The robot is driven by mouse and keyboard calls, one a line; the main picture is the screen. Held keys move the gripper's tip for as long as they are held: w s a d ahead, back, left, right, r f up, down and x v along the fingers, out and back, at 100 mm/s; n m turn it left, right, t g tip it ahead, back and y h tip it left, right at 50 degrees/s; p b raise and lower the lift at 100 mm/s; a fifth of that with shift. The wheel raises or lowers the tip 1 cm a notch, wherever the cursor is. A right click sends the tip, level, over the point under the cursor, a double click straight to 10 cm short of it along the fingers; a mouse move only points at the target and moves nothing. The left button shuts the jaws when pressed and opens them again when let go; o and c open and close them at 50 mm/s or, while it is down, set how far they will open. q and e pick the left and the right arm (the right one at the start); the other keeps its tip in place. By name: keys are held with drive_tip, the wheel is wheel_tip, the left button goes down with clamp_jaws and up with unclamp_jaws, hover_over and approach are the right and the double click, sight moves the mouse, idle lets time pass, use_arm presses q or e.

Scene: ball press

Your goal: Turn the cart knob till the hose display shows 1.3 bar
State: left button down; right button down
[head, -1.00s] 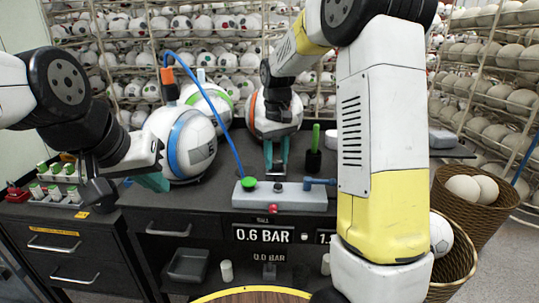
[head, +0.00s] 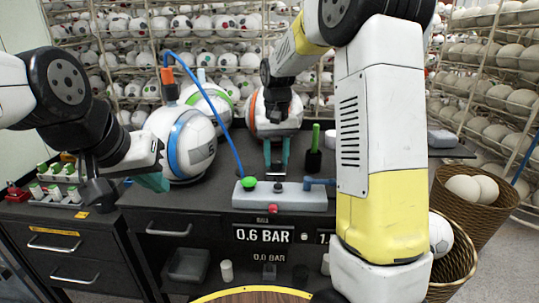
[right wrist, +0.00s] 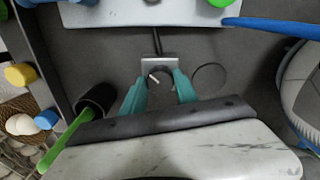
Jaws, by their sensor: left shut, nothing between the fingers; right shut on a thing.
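My right gripper (head: 277,163) points down behind the grey control box (head: 290,203). In the right wrist view its teal fingers (right wrist: 160,82) are shut on a small dark knob with a white mark (right wrist: 162,76), at the end of a thin dark rod from the box. A lit display (head: 264,236) on the cart front reads 0.6 BAR. A second display (head: 325,237) starts with "1."; my right arm hides the rest. A dim reading below shows 0.0 BAR (head: 269,257). My left gripper (head: 152,182) is shut and empty near the blue-striped ball (head: 190,145).
A green button (head: 249,183), a red button (head: 273,208) and a blue hose (head: 212,105) are at the box. A dark cup with a green stick (head: 315,145) stands right of my right gripper. A striped ball (head: 275,112) sits behind it.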

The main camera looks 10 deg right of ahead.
sight(276, 160)
drive_tip(key=shift+r, duration=0.1)
drive_tip(key=c, duration=0.9)
unclamp_jaws()
drive_tip(key=shift+c, duration=0.2)
wheel_tip(276, 160, up, 7)
drive_tip(key=shift+r, duration=0.35)
